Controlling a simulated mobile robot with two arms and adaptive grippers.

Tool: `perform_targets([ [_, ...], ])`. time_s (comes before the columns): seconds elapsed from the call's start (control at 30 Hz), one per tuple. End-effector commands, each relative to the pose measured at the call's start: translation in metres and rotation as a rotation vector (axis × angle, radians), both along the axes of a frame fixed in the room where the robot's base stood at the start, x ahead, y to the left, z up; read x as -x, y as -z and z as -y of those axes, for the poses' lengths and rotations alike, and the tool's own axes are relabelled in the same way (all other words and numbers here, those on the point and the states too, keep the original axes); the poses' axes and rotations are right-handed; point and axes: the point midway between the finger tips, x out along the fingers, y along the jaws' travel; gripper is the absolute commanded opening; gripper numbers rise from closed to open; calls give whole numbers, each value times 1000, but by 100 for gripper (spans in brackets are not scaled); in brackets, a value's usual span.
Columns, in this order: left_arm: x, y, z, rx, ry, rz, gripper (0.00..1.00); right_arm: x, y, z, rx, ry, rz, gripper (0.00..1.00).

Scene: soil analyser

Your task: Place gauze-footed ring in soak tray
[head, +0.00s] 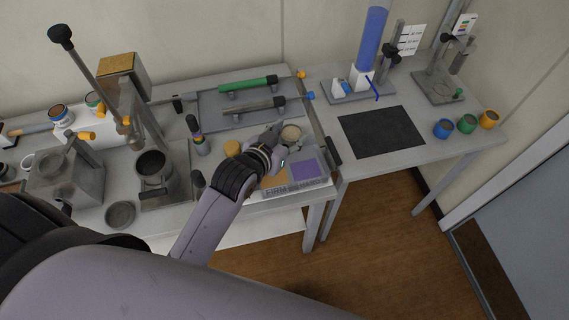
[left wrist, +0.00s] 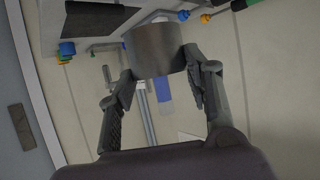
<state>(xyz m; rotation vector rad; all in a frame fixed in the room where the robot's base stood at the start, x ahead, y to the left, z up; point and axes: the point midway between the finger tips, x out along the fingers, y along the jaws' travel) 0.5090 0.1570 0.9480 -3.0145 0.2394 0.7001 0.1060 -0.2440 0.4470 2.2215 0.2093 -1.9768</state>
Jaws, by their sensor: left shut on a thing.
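My left gripper (head: 277,146) is shut on a grey ring (head: 291,135), whose round top looks beige in the head view. In the left wrist view the ring (left wrist: 157,48) is a dull grey cylinder between the two fingertips (left wrist: 160,66). It is held over the right end of the left bench, near the purple and orange pads. Any gauze on its foot cannot be made out. A grey tray (head: 340,98) under the blue column stands on the right bench; I cannot tell whether it is the soak tray. My right gripper is not in view.
The blue column (head: 373,42) stands behind a flat dark mat (head: 382,131). Blue, green and orange cups (head: 466,123) stand at the right bench's edge. A grey tray (head: 206,122) with green- and grey-handled tools lies behind my gripper. A dark pot (head: 151,166) stands left.

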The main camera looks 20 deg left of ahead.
Motion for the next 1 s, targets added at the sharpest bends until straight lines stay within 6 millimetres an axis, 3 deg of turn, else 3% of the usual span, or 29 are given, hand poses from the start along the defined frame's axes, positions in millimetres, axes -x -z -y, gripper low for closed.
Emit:
perform_targets([
  [0.13,1,42,-1,-1,-1,-4,2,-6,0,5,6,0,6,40],
  [0.3,1,75,-1,0,-1,0,2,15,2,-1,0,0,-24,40],
  [0.5,0,91,-1,0,-1,2,2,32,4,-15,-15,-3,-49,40],
  [0.7,0,119,-1,-1,0,0,2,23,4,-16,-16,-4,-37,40],
  [1.0,0,125,-1,0,-1,3,2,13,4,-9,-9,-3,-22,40],
])
